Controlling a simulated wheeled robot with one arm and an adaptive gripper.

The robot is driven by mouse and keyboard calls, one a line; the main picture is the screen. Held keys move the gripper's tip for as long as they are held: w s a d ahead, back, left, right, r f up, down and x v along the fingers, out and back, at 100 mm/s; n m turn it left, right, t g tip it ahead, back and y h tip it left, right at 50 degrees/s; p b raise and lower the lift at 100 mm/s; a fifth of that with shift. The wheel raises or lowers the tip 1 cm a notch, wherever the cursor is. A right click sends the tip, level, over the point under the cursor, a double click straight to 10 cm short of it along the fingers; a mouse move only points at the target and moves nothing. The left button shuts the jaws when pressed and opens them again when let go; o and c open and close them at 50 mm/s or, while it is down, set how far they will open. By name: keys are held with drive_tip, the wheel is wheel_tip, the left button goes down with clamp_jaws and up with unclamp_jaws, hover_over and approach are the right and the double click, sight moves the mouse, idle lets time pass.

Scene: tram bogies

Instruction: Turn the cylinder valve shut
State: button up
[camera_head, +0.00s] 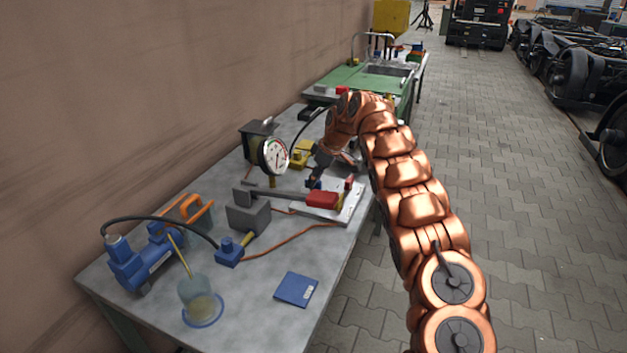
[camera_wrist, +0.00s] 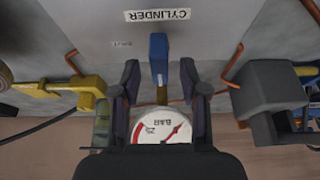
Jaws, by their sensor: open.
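The cylinder valve shows as a blue lever handle (camera_wrist: 158,56) in the wrist view, below an upside-down CYLINDER label (camera_wrist: 157,15) on a pale plate. My gripper (camera_wrist: 159,72) is open, with one dark finger on each side of the handle line and visible gaps to both. I cannot tell how deep the fingers reach.
A round pressure gauge (camera_head: 275,156) stands close to my gripper; it also shows in the wrist view (camera_wrist: 162,131). A grey lever with a red grip (camera_head: 323,200) crosses the plate. A yellow fitting (camera_wrist: 90,88) and a grey block (camera_wrist: 275,88) flank my fingers.

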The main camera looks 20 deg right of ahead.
drive_tip(key=shift+x, duration=0.75)
clamp_jaws()
